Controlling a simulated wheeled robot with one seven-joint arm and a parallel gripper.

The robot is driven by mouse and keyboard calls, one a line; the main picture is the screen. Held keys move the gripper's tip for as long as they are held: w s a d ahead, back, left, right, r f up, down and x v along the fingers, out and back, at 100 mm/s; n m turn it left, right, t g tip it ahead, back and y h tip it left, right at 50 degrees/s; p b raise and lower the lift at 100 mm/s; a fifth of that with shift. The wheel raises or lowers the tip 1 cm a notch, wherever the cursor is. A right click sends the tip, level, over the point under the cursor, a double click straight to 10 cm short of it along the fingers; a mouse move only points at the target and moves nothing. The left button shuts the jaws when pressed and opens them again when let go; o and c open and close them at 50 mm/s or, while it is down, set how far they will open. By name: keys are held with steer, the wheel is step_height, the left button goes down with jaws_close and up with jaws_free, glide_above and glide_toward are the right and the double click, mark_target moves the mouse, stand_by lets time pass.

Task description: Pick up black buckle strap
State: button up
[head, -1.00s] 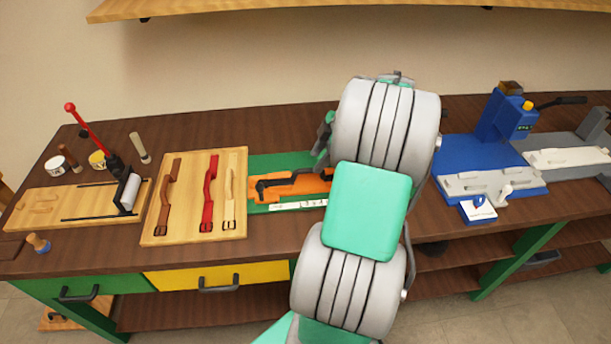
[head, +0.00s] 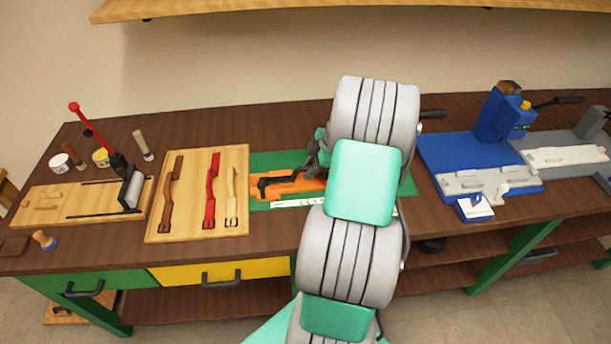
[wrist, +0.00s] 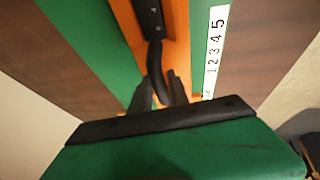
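The black buckle strap (head: 272,184) lies in the orange holder (head: 312,184) on the green mat (head: 262,162). Its right end is hidden behind my gripper in the head view. My gripper (head: 316,160) is at that right end, low over the holder. In the wrist view the strap (wrist: 154,55) runs down between the two dark fingertips of my gripper (wrist: 158,95). The fingers look apart, one on each side of the strap, with orange showing beside it. The strap still looks to lie in the holder.
A wooden board (head: 191,227) left of the mat holds brown, red and tan straps. A white number scale (head: 290,203) lies along the mat's front edge. A blue press (head: 503,118) stands to the right. My arm hides the bench's middle.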

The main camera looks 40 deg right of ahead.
jaws_close()
steer(key=shift+r, duration=0.1)
stand_by(0.3)
